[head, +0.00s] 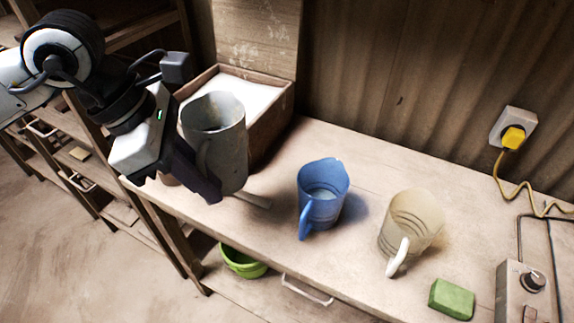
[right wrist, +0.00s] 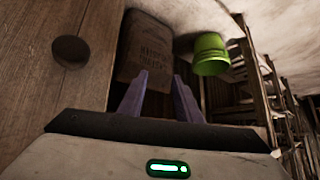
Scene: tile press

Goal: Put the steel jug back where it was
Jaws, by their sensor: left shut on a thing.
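The steel jug (head: 225,150) is grey and upright at the left end of the bench in the head view, in front of a wooden box. My left gripper (head: 200,172) is shut on it from the left, at the handle side. I cannot tell whether its base touches the bench (head: 340,265); the gripper hides part of its lower left side. My right gripper (right wrist: 160,98) shows in the right wrist view with its fingers apart and nothing between them.
The wooden box (head: 272,122) with white contents stands behind the jug. A blue jug (head: 323,190), a beige jug (head: 412,222), a green block (head: 452,299) and a control box (head: 520,292) stand to the right. A green bucket (head: 242,262) is below; it also shows in the right wrist view (right wrist: 211,55).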

